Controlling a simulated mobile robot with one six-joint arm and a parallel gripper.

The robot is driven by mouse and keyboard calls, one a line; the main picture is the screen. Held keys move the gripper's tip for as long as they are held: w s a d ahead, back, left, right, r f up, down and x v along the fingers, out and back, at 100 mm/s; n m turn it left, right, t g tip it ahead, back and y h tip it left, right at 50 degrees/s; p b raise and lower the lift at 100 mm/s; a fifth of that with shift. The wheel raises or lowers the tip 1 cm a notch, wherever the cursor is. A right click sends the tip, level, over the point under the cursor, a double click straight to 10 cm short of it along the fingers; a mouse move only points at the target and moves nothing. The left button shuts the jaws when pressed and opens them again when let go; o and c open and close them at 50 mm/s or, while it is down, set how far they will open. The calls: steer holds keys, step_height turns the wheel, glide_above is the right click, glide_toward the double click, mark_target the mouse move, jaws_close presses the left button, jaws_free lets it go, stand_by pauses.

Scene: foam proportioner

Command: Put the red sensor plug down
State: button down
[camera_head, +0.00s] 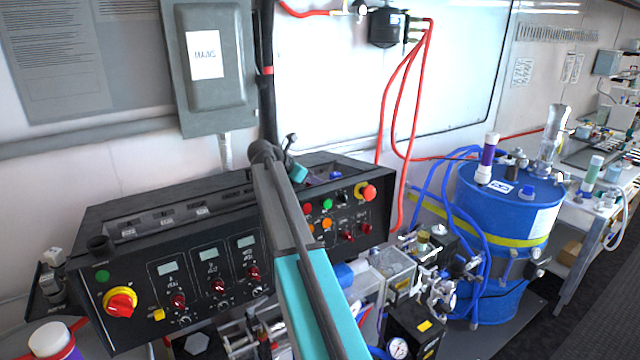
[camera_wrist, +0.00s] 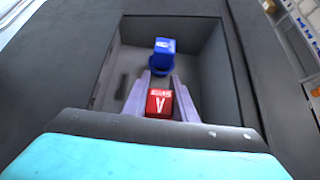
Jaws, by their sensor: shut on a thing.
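The red sensor plug (camera_wrist: 158,103) is a small red block with a white mark on its face. My gripper (camera_wrist: 160,92) is shut on it, one grey finger on each side, in the wrist view. The plug is over a dark recessed tray (camera_wrist: 205,65) in the console top. I cannot tell whether it touches the tray floor. In the head view my arm hides the red plug, and only the teal part of my gripper (camera_head: 298,172) shows above the console.
A blue plug (camera_wrist: 164,52) stands in the same recess, just beyond my fingertips; it also shows in the head view (camera_head: 335,175). The recess walls stand close on both sides. The control console (camera_head: 140,262) has knobs and buttons. A blue drum (camera_head: 510,205) stands to the right.

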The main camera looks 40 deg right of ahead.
steer(key=shift+f, duration=0.25)
steer(key=c, duration=1.5)
jaws_free()
steer(key=shift+o, duration=0.2)
steer(key=shift+r, duration=0.15)
steer(key=shift+a+r, duration=0.1)
steer(key=shift+r, duration=0.1)
steer(key=b+v, duration=0.4)
steer(key=v, duration=0.7)
steer(key=shift+a+r, duration=0.3)
